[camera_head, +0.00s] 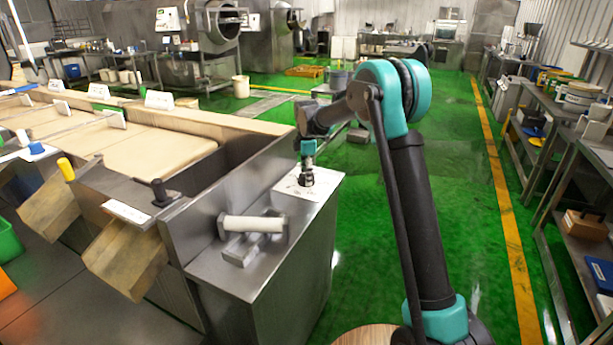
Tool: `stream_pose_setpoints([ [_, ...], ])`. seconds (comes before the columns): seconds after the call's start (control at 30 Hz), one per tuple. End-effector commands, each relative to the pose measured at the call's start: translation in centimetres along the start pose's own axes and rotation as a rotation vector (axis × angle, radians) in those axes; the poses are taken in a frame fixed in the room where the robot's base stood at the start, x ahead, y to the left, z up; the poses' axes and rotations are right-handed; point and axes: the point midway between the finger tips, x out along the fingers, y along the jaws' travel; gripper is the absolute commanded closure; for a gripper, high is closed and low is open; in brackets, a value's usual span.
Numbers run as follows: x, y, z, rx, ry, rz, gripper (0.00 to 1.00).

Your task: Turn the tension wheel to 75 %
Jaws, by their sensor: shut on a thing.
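My gripper (307,172) points down over the white dial plate (322,186) on the top of the steel cabinet at the machine's right end. It is shut on a small dark wheel (306,182) at the middle of this plate, taken to be the tension wheel. The wheel is mostly hidden by the fingers and very small. The plate's marks are too small to read, so the wheel's setting cannot be told.
A pale roller handle (252,224) on a metal base stands on the cabinet nearer to me. A black lever (159,190) and a yellow-topped lever (66,168) stand to the left. Shelving (560,150) lines the right; the green floor (465,215) between is clear.

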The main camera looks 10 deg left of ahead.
Motion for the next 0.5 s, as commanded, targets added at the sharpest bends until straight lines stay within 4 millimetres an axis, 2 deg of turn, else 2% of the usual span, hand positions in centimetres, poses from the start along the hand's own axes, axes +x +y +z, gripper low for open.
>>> stream_pose_setpoints([
  [0.5, -0.02, 0.04, 0.00, 0.488, 0.000, 0.001, 0.79],
])
